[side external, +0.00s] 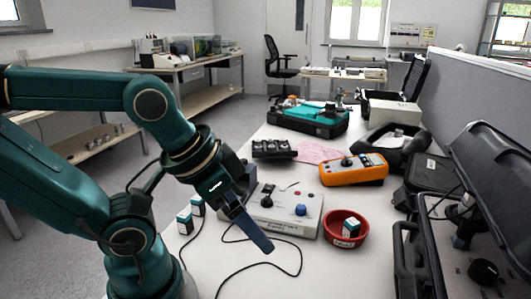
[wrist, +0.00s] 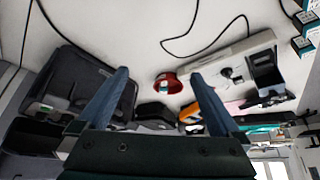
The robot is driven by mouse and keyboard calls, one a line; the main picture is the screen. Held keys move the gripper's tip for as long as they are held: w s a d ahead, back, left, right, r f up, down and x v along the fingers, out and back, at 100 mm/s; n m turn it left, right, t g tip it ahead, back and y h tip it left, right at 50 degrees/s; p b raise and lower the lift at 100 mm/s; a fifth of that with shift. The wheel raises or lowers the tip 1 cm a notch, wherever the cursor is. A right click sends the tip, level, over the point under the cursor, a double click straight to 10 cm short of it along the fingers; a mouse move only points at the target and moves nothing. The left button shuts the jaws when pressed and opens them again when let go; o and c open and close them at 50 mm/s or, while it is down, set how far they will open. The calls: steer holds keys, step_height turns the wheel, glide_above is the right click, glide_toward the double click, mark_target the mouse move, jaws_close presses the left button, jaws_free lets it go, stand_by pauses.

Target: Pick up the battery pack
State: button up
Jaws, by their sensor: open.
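Small teal, white and black packs that look like battery packs show in the side view. One pack (side external: 351,228) stands in a red bowl (side external: 346,241) right of my gripper. Two more, a near pack (side external: 185,223) and a far pack (side external: 197,206), stand on the table left of my gripper. My gripper (side external: 262,240) is open and empty above the table, in front of a grey control box (side external: 283,208). In the wrist view the red bowl (wrist: 168,84) shows between the spread fingers (wrist: 160,73), farther off, with a pack (wrist: 164,91) in it.
An orange meter (side external: 354,170) lies behind the bowl. Open black cases (side external: 480,215) line the right side. A black cable (side external: 275,268) curls over the table front. A black tray (side external: 273,148) stands behind the control box. The table front is mostly free.

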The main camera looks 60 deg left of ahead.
stand_by(0.3)
steer(key=c, duration=0.5)
steer(key=w+a+r+m+g+y, duration=0.1)
steer(key=w+a+m+y, duration=0.25)
steer(key=a+m, duration=0.35)
steer(key=m+g, duration=0.3)
steer(key=g, duration=0.3)
glide_toward(199, 197)
steer(key=shift+y, duration=0.45)
steer(key=w, duration=0.1)
steer(key=w+d+f, duration=0.1)
steer(key=w, duration=0.1)
steer(key=shift+w+d+f, duration=0.25)
steer(key=shift+w+f, duration=0.15)
steer(key=shift+n+g+h, duration=0.4)
steer(key=shift+g+h, duration=0.2)
steer(key=shift+g, duration=0.3)
steer(key=s+a+f, duration=0.1)
steer(key=s+f, duration=0.1)
steer(key=s+a+f, duration=0.2)
steer(key=shift+a+f, duration=0.15)
steer(key=shift+f, duration=0.1)
steer(key=shift+x, duration=2.45)
